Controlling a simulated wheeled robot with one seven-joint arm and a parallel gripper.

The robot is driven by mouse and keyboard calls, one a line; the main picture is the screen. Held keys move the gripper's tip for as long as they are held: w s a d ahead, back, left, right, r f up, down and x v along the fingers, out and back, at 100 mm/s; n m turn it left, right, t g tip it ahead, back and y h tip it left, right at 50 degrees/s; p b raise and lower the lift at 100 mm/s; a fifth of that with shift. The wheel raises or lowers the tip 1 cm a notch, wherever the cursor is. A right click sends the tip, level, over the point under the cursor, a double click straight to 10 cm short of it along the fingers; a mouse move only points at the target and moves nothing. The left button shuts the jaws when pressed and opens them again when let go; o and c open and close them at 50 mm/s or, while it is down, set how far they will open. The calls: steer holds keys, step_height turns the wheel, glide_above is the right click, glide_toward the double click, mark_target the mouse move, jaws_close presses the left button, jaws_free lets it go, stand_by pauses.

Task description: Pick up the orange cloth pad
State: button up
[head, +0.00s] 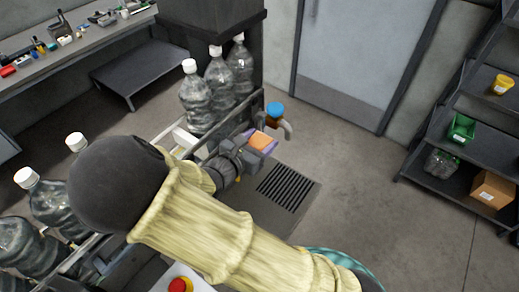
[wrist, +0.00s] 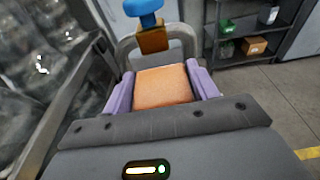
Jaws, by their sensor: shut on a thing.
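The orange cloth pad (wrist: 163,86) is between the two purple fingers of my gripper (wrist: 163,90) in the wrist view, with a finger against each side. In the head view the pad (head: 261,140) shows as a small orange patch at the end of my arm, beside the bottle machine. My gripper (head: 258,145) is shut on the pad. My arm hides part of the machine. I cannot tell whether the pad touches anything under it.
A blue-topped tap-like fitting (head: 275,111) with a curved grey pipe stands just beyond the pad. Large clear bottles (head: 219,82) stand along the machine. A dark floor grate (head: 287,185) lies to the right. Shelves (head: 481,145) stand far right, with open floor between.

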mark_target(260, 141)
step_height(260, 141, up, 5)
steer(key=shift+r, duration=0.1)
stand_by(0.7)
steer(key=shift+d, duration=0.1)
